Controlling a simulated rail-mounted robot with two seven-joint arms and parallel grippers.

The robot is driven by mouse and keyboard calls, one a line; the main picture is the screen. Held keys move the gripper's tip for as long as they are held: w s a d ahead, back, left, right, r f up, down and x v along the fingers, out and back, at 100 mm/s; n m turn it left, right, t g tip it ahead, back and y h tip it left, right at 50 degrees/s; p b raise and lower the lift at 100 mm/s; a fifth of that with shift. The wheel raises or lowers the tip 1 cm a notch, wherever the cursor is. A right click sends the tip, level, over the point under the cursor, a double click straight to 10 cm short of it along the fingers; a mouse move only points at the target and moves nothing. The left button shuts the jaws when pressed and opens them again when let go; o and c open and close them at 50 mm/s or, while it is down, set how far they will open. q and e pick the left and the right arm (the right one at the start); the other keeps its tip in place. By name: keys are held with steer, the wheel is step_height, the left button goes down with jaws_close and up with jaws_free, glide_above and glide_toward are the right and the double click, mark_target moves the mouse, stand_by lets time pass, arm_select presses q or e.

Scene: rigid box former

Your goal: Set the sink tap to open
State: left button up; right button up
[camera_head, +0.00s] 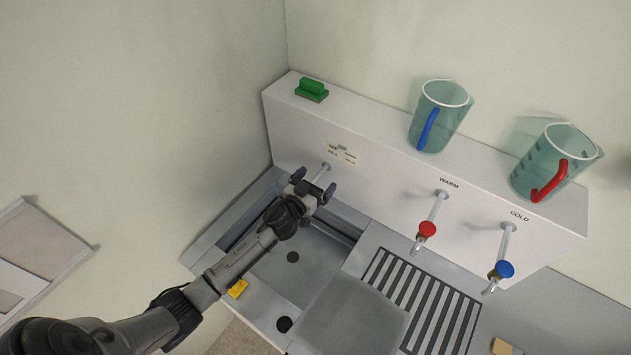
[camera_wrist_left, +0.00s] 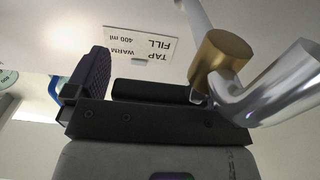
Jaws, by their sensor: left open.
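The sink tap (camera_head: 321,173) comes out of the white back panel above the basin, beside a small printed sign. In the head view my left gripper (camera_head: 313,185) is in front of it and hides most of it. In the left wrist view the tap's brass-coloured knob (camera_wrist_left: 220,57) and silver spout (camera_wrist_left: 275,92) are close by at the right. One dark finger (camera_wrist_left: 91,72) shows at the left, apart from the knob. The other finger is hidden behind the tap. The left gripper is open; I cannot tell whether it touches the tap. My right gripper is not in view.
A red-knobbed tap (camera_head: 426,229) marked WARM and a blue-knobbed tap (camera_head: 503,269) marked COLD stick out at the right. The ledge holds a green block (camera_head: 312,88), a blue-handled jug (camera_head: 447,103) and a red-handled jug (camera_head: 558,153). A yellow block (camera_head: 237,289) lies by the basin (camera_head: 300,262).

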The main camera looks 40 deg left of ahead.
arm_select(q)
steer(key=c, duration=0.9)
steer(key=shift+o, duration=0.2)
